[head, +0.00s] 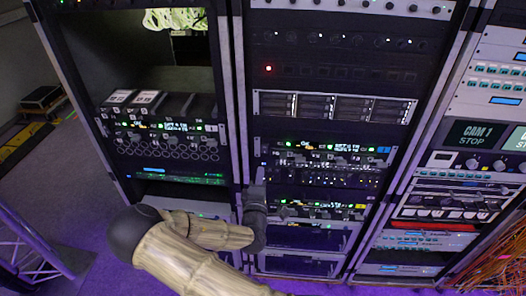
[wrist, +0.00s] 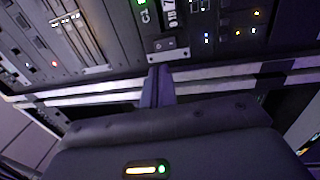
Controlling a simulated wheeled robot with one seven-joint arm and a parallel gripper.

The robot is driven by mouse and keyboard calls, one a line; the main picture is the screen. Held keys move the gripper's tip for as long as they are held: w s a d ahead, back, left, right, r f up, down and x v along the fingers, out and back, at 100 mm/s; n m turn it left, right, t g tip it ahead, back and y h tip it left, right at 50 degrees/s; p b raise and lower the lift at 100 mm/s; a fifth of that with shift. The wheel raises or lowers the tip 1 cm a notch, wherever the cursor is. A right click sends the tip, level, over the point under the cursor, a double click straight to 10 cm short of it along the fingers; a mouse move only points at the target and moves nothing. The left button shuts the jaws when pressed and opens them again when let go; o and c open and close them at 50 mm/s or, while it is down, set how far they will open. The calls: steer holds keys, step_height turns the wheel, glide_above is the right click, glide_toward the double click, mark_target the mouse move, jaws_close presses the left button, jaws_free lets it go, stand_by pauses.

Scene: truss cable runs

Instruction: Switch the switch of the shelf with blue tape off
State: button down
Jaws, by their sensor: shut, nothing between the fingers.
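My gripper (head: 259,176) is in front of the left edge of the middle rack, its fingers pointing up along the frame. In the wrist view the fingers (wrist: 158,85) are together and empty, just below a small dark rocker switch (wrist: 165,45) on a black panel. I cannot tell whether they touch the panel. The switch's on or off position is too small to read. The middle rack's shelf (head: 320,177) beside my gripper carries rows of small lit controls.
A left rack (head: 165,130) stands beside the middle one, and a right rack (head: 470,150) carries a "CAM 1 STOP" display. Light metal rack rails (wrist: 225,72) run close to the fingers. Orange cables (head: 497,265) hang at lower right. Open floor (head: 50,165) lies at left.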

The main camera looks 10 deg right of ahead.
mark_target(263, 148)
steer(key=p+x, duration=0.4)
steer(key=x, duration=0.4)
steer(key=shift+r, duration=0.2)
steer(key=shift+w+d+f, duration=0.1)
steer(key=shift+w, duration=0.25)
